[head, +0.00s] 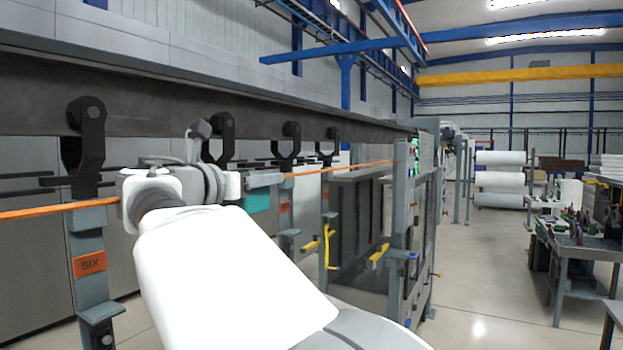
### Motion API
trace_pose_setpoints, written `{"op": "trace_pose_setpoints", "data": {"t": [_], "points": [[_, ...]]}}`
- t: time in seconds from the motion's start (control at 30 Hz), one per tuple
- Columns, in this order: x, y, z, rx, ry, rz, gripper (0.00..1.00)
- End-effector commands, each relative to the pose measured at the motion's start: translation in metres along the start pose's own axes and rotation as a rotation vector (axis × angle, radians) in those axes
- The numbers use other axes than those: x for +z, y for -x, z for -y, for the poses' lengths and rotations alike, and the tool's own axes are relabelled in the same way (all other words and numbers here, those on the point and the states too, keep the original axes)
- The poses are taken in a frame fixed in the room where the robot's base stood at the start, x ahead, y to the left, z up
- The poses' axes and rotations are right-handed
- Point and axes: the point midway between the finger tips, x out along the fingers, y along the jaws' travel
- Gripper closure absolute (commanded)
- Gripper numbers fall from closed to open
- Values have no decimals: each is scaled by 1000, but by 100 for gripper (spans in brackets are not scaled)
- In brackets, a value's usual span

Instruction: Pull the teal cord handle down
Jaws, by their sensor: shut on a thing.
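The teal cord handle (257,202) shows as a small teal block just beyond my white wrist, right of centre-left in the head view. My gripper (264,180) is at the top of this block, shut on it; its fingertips are small and partly hidden by my wrist. An orange cord (340,167) runs across the view at about gripper height, from the left edge to a grey post on the right. My wrist and forearm hide the cord's middle part.
Black hooks (88,140) hang in a row from a dark overhead rail (150,105). A grey post (400,210) and yellow handles (378,255) stand right of my arm. Open floor (490,290) lies at right, before a workbench (580,243).

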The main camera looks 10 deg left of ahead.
Motion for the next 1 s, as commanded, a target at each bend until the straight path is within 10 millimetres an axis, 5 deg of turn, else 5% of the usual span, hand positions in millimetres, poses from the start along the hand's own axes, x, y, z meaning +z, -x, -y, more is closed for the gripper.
{"op": "trace_pose_setpoints", "data": {"t": [0.17, 0.47, 0.77, 0.8, 0.93, 1.0], "points": [[-7, 0, 0, 0, 1, -1, 100], [-53, 0, 0, 0, 2, -2, 100], [-54, 0, 0, -1, 1, -2, 100], [-54, 0, 0, -1, 1, -2, 55], [-53, 0, 0, -1, 1, -1, 31], [-53, 0, 0, -1, 1, -1, 30]]}}
